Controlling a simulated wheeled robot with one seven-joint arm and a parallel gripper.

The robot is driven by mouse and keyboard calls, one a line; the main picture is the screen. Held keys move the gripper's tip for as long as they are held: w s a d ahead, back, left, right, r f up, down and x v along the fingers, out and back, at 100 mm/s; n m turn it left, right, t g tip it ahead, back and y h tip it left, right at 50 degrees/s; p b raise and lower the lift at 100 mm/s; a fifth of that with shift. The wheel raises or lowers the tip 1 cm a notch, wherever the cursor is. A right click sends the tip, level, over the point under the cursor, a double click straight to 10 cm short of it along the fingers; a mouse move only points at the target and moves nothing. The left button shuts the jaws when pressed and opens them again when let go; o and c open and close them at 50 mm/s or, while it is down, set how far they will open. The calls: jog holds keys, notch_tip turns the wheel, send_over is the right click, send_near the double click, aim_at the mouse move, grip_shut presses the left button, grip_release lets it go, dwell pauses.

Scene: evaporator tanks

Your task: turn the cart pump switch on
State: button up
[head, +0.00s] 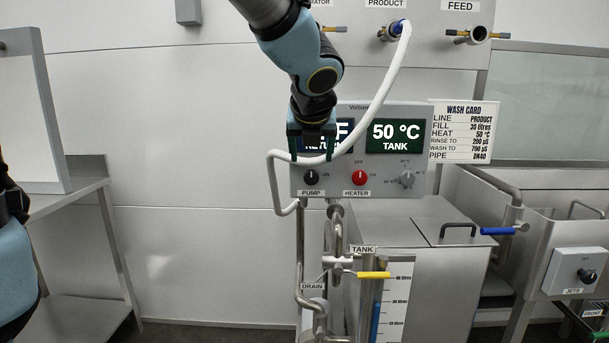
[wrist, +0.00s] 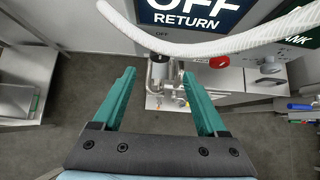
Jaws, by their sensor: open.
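The pump switch (head: 311,177) is a small black knob above the PUMP label on the grey control panel (head: 335,185). My gripper (head: 311,158) is open and empty, pointing down in front of the panel's left display, just above the knob in the picture. In the wrist view its two green fingers (wrist: 158,72) are apart with nothing between them. The RETURN display (wrist: 195,15) reads OFF.
A white hose (head: 380,95) runs from the PRODUCT port across the panel front, close to my gripper. The red HEATER knob (head: 360,177) and a grey dial (head: 407,179) sit to the right. Pipes and a yellow-handled valve (head: 373,275) are below. A steel table (head: 75,195) stands left.

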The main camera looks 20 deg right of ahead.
aim_at(312, 174)
jog(key=x, duration=0.9)
jog(key=shift+b, duration=0.4)
grip_shut()
